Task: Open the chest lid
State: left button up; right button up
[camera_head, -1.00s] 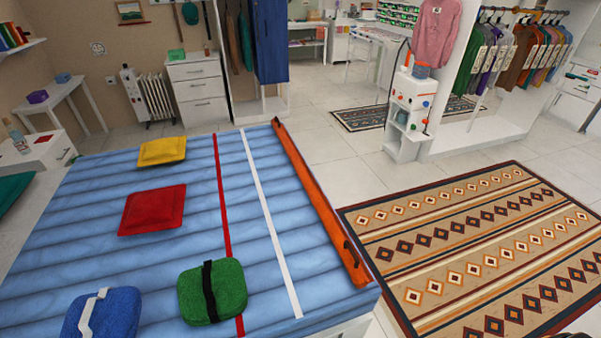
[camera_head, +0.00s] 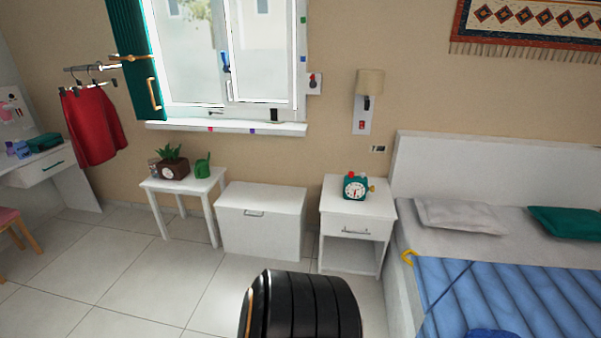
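A white chest (camera_head: 261,222) stands on the floor against the wall under the window. Its lid (camera_head: 262,196) is closed, and a small grey handle (camera_head: 254,212) shows on its upper front. A black ribbed part of my own body rises at the bottom middle, in front of the chest and apart from it in the picture. Neither of my grippers shows in the head view.
A white side table (camera_head: 183,184) with a potted plant stands left of the chest. A white nightstand (camera_head: 357,218) with a green clock (camera_head: 355,186) stands close on its right, then the bed (camera_head: 500,280). Tiled floor (camera_head: 150,270) is clear in front and left.

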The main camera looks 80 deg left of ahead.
aim_at(277, 200)
jog(key=u, duration=3.15)
